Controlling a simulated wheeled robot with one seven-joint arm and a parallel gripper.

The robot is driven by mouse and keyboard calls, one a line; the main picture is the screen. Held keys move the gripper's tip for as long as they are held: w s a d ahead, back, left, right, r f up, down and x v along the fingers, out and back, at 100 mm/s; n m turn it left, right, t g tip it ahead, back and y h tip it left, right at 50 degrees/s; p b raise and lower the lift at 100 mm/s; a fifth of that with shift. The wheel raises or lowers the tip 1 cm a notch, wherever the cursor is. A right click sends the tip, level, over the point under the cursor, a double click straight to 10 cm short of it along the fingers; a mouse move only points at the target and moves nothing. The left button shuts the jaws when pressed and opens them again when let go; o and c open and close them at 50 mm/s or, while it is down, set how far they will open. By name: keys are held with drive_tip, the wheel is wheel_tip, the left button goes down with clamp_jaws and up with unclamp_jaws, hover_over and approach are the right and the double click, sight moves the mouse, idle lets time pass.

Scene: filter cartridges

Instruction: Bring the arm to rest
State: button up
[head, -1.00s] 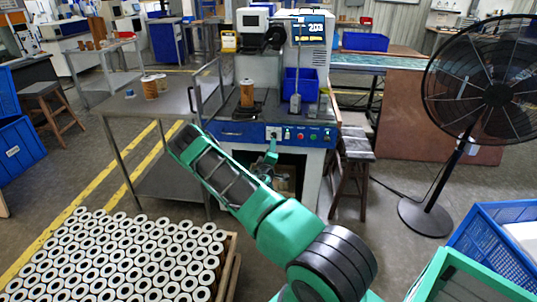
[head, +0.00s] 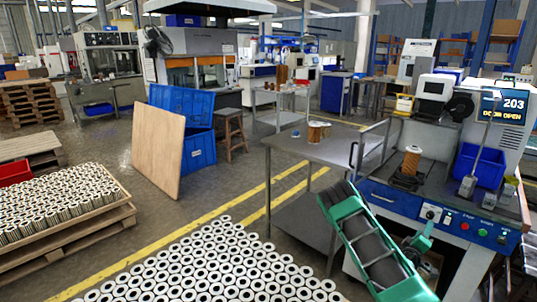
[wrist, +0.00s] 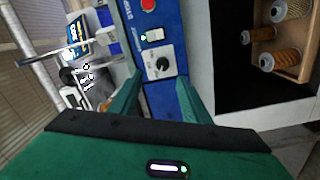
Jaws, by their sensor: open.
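My arm (head: 365,245) reaches up from the bottom right of the head view, in front of the machine (head: 385,200). My gripper (wrist: 157,90) is open and empty in the wrist view, its two green fingers apart. Between and beyond the fingers is the machine's blue control panel (wrist: 155,40) with a knob and a red button. In the head view only a small green part near the gripper shows beyond the arm, so the fingertips cannot be made out there. The machine's screen (head: 509,107) reads 203, DOOR OPEN.
A filter cartridge (head: 411,160) and a blue bin (head: 478,166) stand on the machine. White-ended cartridges (head: 205,268) fill the foreground. A wooden board (head: 158,150) leans on blue crates (head: 198,152). Floor between is clear.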

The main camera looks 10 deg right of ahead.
drive_tip(key=s+d+r+m+g+y, duration=0.1)
drive_tip(key=s+d+r+m+g, duration=0.1)
drive_tip(key=s+r+m+g, duration=0.6)
drive_tip(key=s+d+r+m+g, duration=0.1)
drive_tip(key=s+r+m+g, duration=0.35)
drive_tip(key=s, duration=0.55)
drive_tip(key=s+a+r+y, duration=0.3)
drive_tip(key=s+a, duration=0.4)
drive_tip(key=a, duration=0.4)
drive_tip(key=s+a+r+n+t+y, duration=0.1)
drive_tip(key=s+a+r+y, duration=0.3)
drive_tip(key=a, duration=0.7)
drive_tip(key=s+a+r+n+y, duration=0.1)
drive_tip(key=s+a+r+y, duration=0.2)
drive_tip(key=s+a+y, duration=0.3)
drive_tip(key=s+a, duration=0.4)
drive_tip(key=s, duration=0.2)
drive_tip(key=shift+a+r+y, duration=0.2)
drive_tip(key=shift+a+y, duration=0.1)
drive_tip(key=shift+a, duration=0.1)
drive_tip(key=shift+n, duration=0.25)
drive_tip(key=shift+w+f, duration=0.25)
drive_tip(key=shift+w, duration=0.4)
